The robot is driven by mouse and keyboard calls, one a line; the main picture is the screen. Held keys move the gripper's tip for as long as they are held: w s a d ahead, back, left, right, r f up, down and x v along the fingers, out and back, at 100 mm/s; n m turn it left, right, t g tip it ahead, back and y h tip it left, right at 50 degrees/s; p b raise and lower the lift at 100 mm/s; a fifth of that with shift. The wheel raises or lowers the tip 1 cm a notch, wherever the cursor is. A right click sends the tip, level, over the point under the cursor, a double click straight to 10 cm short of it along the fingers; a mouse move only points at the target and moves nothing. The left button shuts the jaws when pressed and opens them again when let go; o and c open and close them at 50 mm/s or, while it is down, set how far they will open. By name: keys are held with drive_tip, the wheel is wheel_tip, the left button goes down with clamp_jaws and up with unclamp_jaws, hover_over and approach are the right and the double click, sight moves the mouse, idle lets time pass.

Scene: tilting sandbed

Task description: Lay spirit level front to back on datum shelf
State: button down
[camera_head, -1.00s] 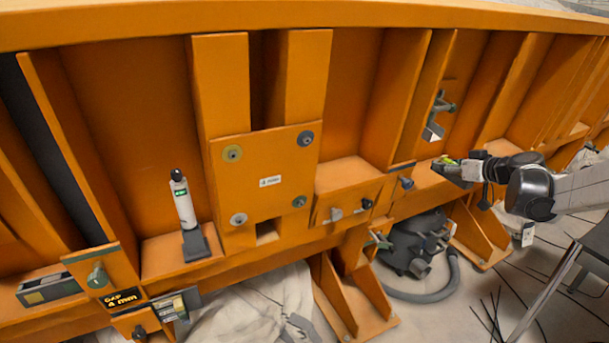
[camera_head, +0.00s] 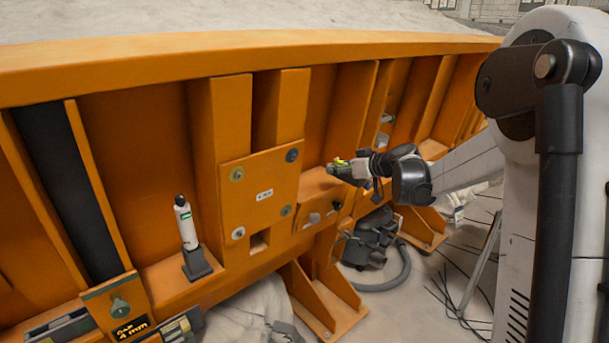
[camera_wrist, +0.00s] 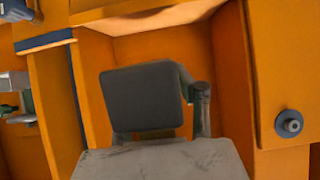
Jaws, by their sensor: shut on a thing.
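My gripper (camera_head: 345,170) is at the end of the arm that reaches in from the right, in front of the orange frame. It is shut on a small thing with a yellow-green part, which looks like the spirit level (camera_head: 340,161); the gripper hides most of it. An orange box-shaped ledge (camera_head: 318,186), likely the datum shelf, lies just below and left of the gripper between upright ribs. In the wrist view, a dark finger pad (camera_wrist: 143,97) and a grey slab-like part (camera_wrist: 160,162) stand before the orange frame. The level cannot be made out there.
A bolted orange plate (camera_head: 262,195) is left of the ledge. Further left, a white and black cylinder (camera_head: 186,225) stands on a dark foot. A dark vacuum (camera_head: 370,240) with a hose is on the floor below.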

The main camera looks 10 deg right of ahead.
hover_over(306, 179)
drive_tip(key=s, duration=0.1)
drive_tip(key=shift+w+f+p, duration=0.15)
drive_tip(key=shift+f+p, duration=0.1)
drive_tip(key=shift+f, duration=0.25)
drive_tip(key=shift+w+f+p, duration=0.15)
drive_tip(key=shift+f+p, duration=0.05)
drive_tip(key=shift+f, duration=0.3)
drive_tip(key=shift+d+f, duration=0.1)
drive_tip(key=shift+f, duration=1.05)
drive_tip(key=shift+w+f, duration=0.1)
drive_tip(key=shift+f, duration=1.2)
drive_tip(key=shift+f, duration=0.2)
drive_tip(key=c, duration=1.4)
unclamp_jaws()
drive_tip(key=shift+o, duration=0.2)
drive_tip(key=shift+r, duration=0.15)
